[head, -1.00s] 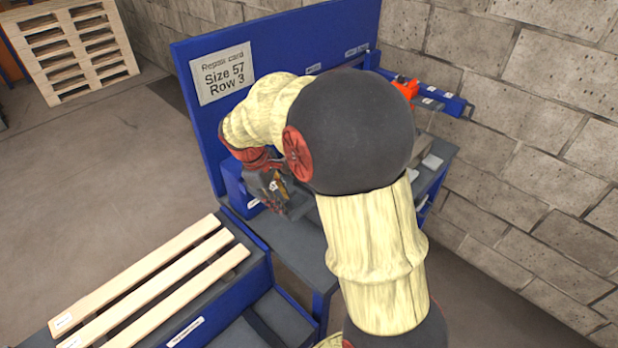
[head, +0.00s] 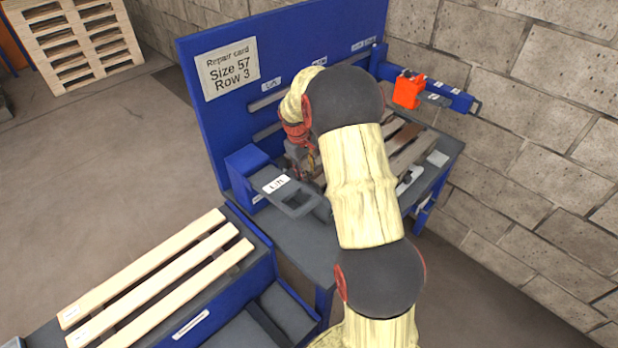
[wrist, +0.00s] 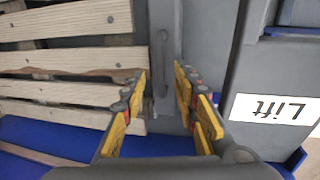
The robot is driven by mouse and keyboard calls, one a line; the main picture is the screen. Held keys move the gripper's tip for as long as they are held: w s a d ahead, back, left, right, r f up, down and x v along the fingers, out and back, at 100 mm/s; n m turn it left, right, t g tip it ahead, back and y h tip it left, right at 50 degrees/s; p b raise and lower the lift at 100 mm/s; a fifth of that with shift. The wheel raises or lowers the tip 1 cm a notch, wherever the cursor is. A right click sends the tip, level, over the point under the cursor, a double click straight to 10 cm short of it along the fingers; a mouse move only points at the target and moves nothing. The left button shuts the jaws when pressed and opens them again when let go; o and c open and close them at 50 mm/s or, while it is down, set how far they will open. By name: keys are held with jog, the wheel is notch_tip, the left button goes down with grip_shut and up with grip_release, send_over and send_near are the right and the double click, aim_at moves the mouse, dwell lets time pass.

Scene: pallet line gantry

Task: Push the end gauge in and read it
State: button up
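No part is clearly marked as the end gauge, and I see no reading. An orange block with a grey part (head: 408,90) sits on a blue rail at the bench's back right; I cannot tell if it is the gauge. My gripper (wrist: 160,105) is open, its yellow-padded fingers apart and seemingly empty. In the wrist view, a slim grey handle-like bar (wrist: 163,60) lies ahead between the fingertips, with wooden slats (wrist: 70,60) to the left. In the head view, my arm mostly hides the gripper, which is behind the plate labelled "Lift" (head: 297,203).
The blue back panel (head: 215,130) carries a repair card (head: 229,69) reading "Size 57 Row 3". A blue box (head: 245,165) stands left of the gripper. A slatted pallet (head: 150,285) lies at front left. A block wall (head: 540,140) closes the right side.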

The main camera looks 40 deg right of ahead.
jog(key=shift+d+f, duration=0.2)
jog(key=shift+f, duration=0.8)
jog(key=shift+d+f, duration=0.2)
jog(key=shift+f, duration=0.75)
jog(key=shift+c, duration=0.3)
grip_shut()
jog(key=shift+a, duration=0.1)
